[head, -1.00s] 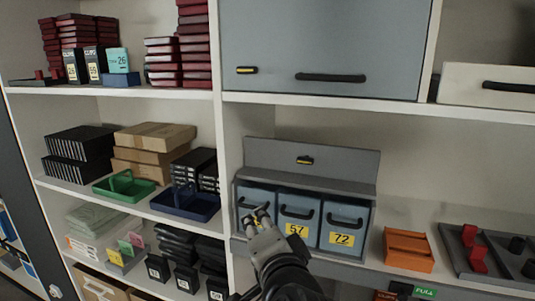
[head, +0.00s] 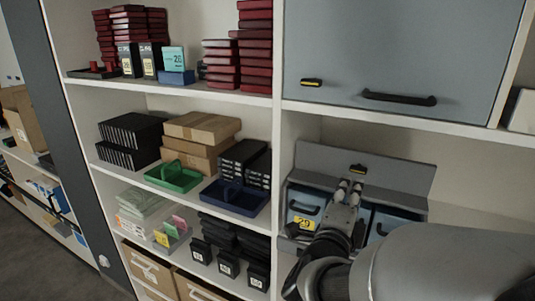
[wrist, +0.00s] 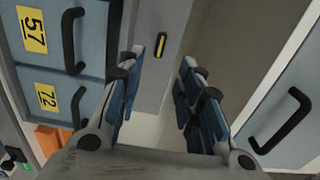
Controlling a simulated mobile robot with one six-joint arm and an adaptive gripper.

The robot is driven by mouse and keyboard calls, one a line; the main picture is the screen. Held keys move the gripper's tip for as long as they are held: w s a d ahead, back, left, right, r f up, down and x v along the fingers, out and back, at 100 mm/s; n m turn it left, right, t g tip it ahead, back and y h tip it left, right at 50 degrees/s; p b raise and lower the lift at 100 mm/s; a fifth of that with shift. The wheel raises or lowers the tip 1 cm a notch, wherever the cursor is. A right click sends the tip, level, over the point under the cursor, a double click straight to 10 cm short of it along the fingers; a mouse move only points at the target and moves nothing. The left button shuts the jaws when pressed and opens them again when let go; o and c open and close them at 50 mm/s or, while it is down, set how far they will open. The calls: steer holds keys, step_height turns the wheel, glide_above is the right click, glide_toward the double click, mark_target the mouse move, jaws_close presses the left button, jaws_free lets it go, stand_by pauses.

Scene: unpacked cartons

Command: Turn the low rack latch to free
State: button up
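The low rack latch (head: 358,169), a small yellow bar in a black surround, sits on the grey back panel of the low rack (head: 400,178), above the blue drawers. In the head view it lies crosswise. It also shows in the wrist view (wrist: 160,44), beyond the fingers and between their lines, and looks apart from them. My gripper (head: 350,187) is just below the latch in the head view. In the wrist view my gripper (wrist: 166,88) is open, with a clear, empty gap between its blue-padded fingers.
A similar latch (head: 311,82) is on the upper cabinet door (head: 400,50), which has a black handle. Drawer 29 (head: 304,215) is left of my gripper; drawers 57 (wrist: 60,30) and 72 (wrist: 45,95) have protruding handles. A blue basket (head: 235,200) stands on the left shelf.

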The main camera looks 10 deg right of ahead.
mark_target(358, 171)
steer(key=x, duration=1.1)
steer(key=shift+c, duration=0.3)
jaws_close()
